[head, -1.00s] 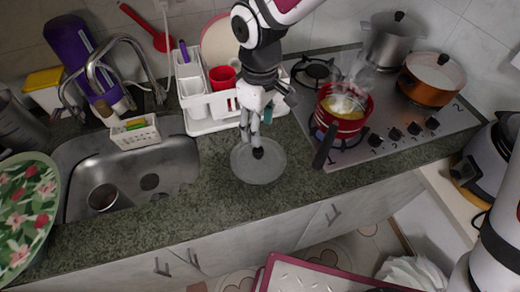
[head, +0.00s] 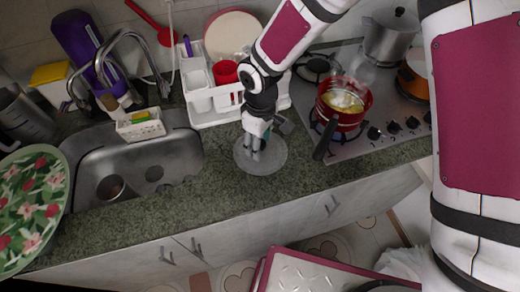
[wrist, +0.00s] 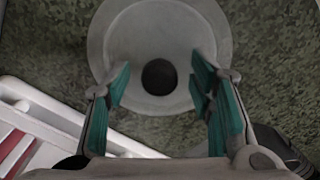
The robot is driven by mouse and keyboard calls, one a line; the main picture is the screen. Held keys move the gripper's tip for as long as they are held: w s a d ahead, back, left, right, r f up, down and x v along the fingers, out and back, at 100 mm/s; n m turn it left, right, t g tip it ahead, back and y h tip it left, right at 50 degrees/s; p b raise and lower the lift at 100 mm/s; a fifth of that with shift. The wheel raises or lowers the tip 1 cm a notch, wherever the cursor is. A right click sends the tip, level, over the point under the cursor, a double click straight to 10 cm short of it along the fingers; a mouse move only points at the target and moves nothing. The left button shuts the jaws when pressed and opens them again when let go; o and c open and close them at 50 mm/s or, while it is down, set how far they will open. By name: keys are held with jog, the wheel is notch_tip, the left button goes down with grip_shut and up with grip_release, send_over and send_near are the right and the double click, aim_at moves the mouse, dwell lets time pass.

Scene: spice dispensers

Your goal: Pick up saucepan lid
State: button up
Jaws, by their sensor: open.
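The saucepan lid (head: 268,162) is a round, greyish, see-through disc lying flat on the green stone counter, to the right of the sink. In the wrist view the lid (wrist: 160,30) shows from above with a dark round knob (wrist: 159,76) at its middle. My gripper (head: 256,150) is over the lid, its tips covering part of it in the head view. In the wrist view my gripper (wrist: 158,90) is open, with a teal-padded finger on each side of the knob. The fingers look apart from the knob; their exact height cannot be told.
A white dish rack (head: 205,104) with a red cup stands just behind the lid. A red pot (head: 340,120) with a dark handle steams on the stove to the right. The sink (head: 150,168) is to the left. Counter in front of the lid is clear.

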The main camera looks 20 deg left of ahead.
jog(key=shift+c, duration=0.5)
grip_shut()
